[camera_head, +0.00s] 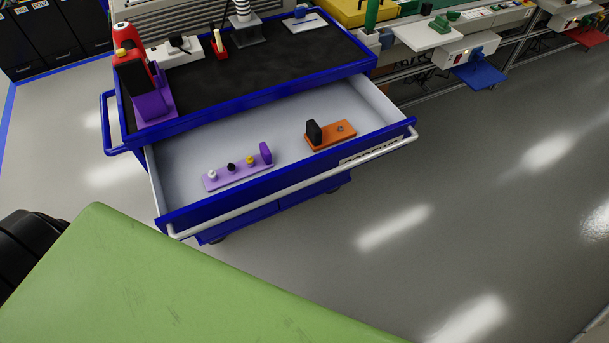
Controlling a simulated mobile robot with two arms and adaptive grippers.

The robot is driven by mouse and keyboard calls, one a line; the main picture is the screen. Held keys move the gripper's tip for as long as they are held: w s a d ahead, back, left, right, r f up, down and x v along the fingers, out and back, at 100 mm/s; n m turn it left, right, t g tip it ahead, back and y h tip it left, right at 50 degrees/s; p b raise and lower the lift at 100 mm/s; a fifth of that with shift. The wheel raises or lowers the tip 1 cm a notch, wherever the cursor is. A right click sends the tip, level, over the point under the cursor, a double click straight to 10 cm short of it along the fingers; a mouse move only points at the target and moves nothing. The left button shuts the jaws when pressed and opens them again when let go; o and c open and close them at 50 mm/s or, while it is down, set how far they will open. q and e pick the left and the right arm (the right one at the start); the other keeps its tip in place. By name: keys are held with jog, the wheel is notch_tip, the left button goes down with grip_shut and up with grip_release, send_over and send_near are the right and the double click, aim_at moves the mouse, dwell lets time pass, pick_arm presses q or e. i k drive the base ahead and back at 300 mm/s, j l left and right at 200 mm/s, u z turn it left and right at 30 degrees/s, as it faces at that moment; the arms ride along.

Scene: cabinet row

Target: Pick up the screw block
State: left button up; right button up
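A purple block (236,174) lies in the open drawer (210,150) of the blue cart. It carries small white, black and yellow screw-like pieces in a row and an upright purple plate at its right end. An orange block (333,137) lies to its right in the same drawer, with a black upright piece and a round grey spot on top. Which of the two is called the screw block is not marked. Neither of my grippers shows in the head view.
The cart's top (240,65) bears a red and purple tool (144,82) and several small items. A white handle bar (300,178) runs along the drawer front. A green surface (150,280) fills the lower left foreground. Grey floor (480,180) at right is clear.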

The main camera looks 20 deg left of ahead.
aim_at(263, 161)
jog(key=j+u, duration=0.15)
jog(key=u, duration=1)
